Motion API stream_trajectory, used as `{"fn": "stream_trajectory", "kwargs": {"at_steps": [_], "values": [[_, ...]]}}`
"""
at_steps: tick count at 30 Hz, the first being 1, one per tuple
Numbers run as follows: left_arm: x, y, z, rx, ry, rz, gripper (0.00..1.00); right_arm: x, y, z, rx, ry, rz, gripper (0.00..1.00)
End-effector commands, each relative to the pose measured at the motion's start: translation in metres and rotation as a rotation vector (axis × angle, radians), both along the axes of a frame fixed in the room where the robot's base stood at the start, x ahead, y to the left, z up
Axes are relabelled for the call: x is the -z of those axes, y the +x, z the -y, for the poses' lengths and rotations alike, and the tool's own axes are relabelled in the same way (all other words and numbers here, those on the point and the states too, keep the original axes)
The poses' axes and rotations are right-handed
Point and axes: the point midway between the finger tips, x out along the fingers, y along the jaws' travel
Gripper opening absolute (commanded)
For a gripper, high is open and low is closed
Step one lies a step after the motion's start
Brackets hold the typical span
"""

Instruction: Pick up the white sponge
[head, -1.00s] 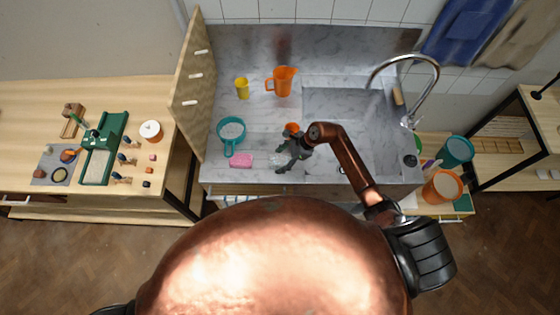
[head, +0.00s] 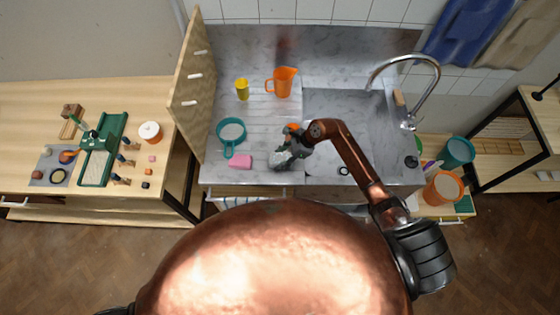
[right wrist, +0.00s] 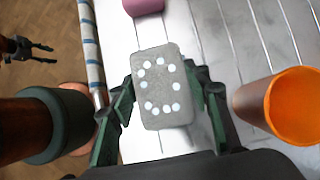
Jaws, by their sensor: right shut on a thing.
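The white sponge (head: 279,161) looks light grey and is at the front of the worktop, in the jaws of my right gripper (head: 291,152). In the right wrist view the sponge (right wrist: 160,62) is a rounded block with several white dots on its face. The fingers of my right gripper (right wrist: 162,95) are shut on its two long sides. I cannot tell whether it touches the worktop. My left gripper (right wrist: 38,50) shows over the floor at the left of the right wrist view, its fingers apart and empty.
A pink sponge (head: 240,161) and a teal strainer (head: 230,132) are left of the white sponge. A small orange cup (right wrist: 296,106) stands close on its other side. An orange jug (head: 283,82) and a yellow cup (head: 242,89) stand behind. The sink (head: 345,103) is at right.

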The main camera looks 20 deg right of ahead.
Motion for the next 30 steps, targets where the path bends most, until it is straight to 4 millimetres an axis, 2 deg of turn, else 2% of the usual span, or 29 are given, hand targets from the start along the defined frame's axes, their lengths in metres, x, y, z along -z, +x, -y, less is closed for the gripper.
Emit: {"fn": "stream_trajectory", "kwargs": {"at_steps": [1, 9, 15, 19, 24, 30], "values": [[0.009, 0.000, 0.000, 0.000, 0.000, -0.001, 0.40, -0.007, 0.001, 0.002, -0.005, -0.007, 0.007, 0.27], [0.022, -0.001, 0.000, 0.000, 0.000, -0.001, 0.40, -0.068, -0.045, 0.034, -0.003, -0.008, 0.004, 0.27], [0.036, -0.002, 0.000, -0.001, 0.000, -0.003, 0.40, -0.087, -0.085, 0.061, -0.002, -0.006, -0.001, 0.27], [0.041, -0.002, 0.000, -0.001, 0.000, -0.003, 0.40, -0.097, -0.101, 0.072, -0.001, -0.004, -0.001, 0.27], [0.044, -0.002, 0.000, -0.001, 0.000, -0.004, 0.40, -0.105, -0.112, 0.080, 0.000, -0.001, 0.000, 0.27], [0.044, -0.002, 0.000, 0.000, 0.001, -0.004, 0.40, -0.107, -0.115, 0.081, 0.000, 0.000, 0.000, 0.27]]}}
